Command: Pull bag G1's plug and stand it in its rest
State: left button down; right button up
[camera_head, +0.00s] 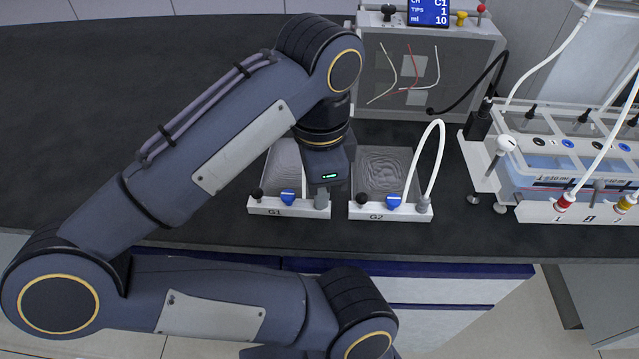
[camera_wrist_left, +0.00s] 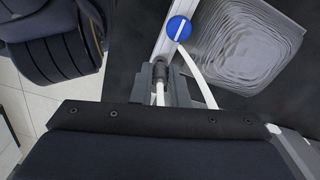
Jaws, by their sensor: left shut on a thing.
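Bag G1 (camera_head: 284,165) is a clear, ridged bag in the left tray, partly hidden by my left arm; it also shows in the wrist view (camera_wrist_left: 245,45). Its white front rail (camera_head: 275,208), labelled G1, carries a black knob (camera_head: 257,193) and a blue valve (camera_head: 289,197). My left gripper (camera_head: 322,198) points down at the rail's right end. In the wrist view its fingers (camera_wrist_left: 160,85) are shut on the grey plug (camera_wrist_left: 160,70), with a white tube running back from it. The plug looks at the rail; whether it is fully seated is unclear. I cannot identify its rest.
Bag G2's rail (camera_head: 375,213) stands close to the right, with a white tube (camera_head: 437,150) arching from its grey plug (camera_head: 423,203). A grey box with a display (camera_head: 428,12) stands behind. A rack with tubes (camera_head: 570,165) is at right. The dark bench is clear at left.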

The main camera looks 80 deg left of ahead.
pick_arm(q)
jog(key=shift+f+b, duration=0.6)
jog(key=shift+f, duration=0.05)
dwell(0.7)
dwell(0.3)
jog(key=c, duration=1.3)
grip_release()
jog(key=shift+c, duration=0.2)
jog(key=shift+r, duration=0.15)
notch_tip(320, 180, up, 8)
jog(key=p, duration=0.3)
jog(key=shift+f, duration=0.2)
jog(key=shift+d, duration=0.15)
